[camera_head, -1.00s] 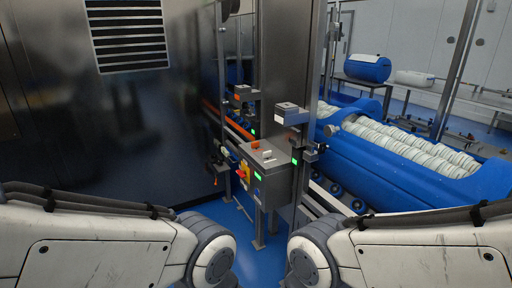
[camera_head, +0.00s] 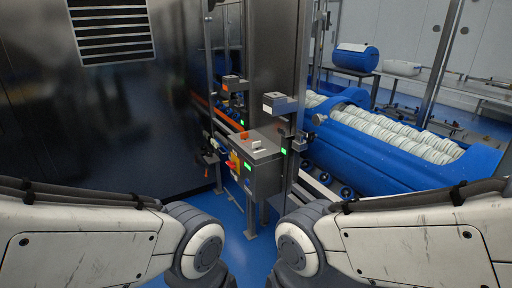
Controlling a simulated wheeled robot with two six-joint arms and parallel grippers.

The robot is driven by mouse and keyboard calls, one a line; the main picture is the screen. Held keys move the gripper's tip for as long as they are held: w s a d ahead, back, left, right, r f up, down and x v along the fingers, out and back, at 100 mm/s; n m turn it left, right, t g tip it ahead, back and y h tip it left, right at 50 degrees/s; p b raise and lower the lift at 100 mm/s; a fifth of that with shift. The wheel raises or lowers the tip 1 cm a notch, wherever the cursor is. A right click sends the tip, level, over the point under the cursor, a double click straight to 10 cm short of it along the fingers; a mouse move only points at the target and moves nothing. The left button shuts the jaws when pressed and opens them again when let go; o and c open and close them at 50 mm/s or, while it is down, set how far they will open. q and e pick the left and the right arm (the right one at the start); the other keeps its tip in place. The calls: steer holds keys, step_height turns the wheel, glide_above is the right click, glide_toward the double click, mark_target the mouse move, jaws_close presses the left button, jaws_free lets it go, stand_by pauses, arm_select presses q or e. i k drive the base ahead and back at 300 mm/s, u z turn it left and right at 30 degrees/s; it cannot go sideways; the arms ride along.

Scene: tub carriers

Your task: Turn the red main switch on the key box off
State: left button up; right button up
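The grey key box (camera_head: 263,178) stands on a post ahead, near the middle of the head view. The red main switch (camera_head: 232,163) is on the box's left face, on a yellow plate. It is small here and I cannot tell its exact setting. A green light (camera_head: 248,167) shows beside it. Both my arms come in from the lower left and lower right, well short of the box. Neither gripper is in view.
A dark metal cabinet (camera_head: 130,120) fills the left. A steel column (camera_head: 273,70) rises behind the box. A blue tub (camera_head: 375,165) with rows of white items lies on the right. Blue floor (camera_head: 236,235) is open in front of the box.

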mark_target(231, 165)
steer(key=u, duration=0.4)
steer(key=i, duration=0.75)
steer(key=u, duration=0.6)
steer(key=i, duration=1.05)
steer(key=z, duration=0.15)
